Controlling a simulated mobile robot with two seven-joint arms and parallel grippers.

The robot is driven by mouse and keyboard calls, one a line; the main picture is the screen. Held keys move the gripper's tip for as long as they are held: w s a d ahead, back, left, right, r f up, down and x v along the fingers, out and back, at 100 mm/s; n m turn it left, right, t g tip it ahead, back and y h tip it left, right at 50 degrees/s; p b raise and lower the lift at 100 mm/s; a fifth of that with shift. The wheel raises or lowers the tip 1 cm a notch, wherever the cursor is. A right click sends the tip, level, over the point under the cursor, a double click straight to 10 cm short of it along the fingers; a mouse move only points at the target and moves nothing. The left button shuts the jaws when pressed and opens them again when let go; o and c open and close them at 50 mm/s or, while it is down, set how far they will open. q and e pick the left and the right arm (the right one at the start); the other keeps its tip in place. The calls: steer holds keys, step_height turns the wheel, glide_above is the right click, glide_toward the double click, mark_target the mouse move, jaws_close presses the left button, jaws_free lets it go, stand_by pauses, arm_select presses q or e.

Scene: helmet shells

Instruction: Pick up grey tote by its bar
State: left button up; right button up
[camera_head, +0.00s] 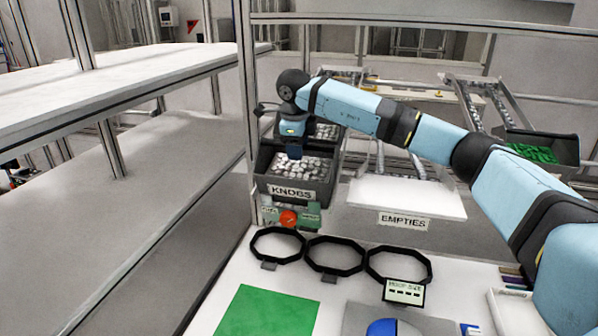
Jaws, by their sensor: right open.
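A dark grey tote (262,160) labelled KNOBS stands at the back of the table and is filled with pale, rounded pieces. Its bar cannot be picked out behind my wrist. My right arm reaches in from the right, and my right gripper (294,153) points down over the rear part of this tote. It is open, with nothing seen in it. I cannot tell whether its fingertips touch the tote or its contents. A second similar tote (333,140) with pale pieces sits just behind. My left gripper is out of view.
Three black octagonal rings (335,270) lie in front of the tote, near a red button (288,217). A green mat (268,312) lies nearer. A white EMPTIES surface (400,195) is to the right, and a bin of green pieces (545,150) beyond. A metal post (247,90) rises close left.

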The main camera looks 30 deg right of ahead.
steer(key=shift+x, duration=1)
steer(key=shift+c, duration=0.2)
jaws_close()
stand_by(0.5)
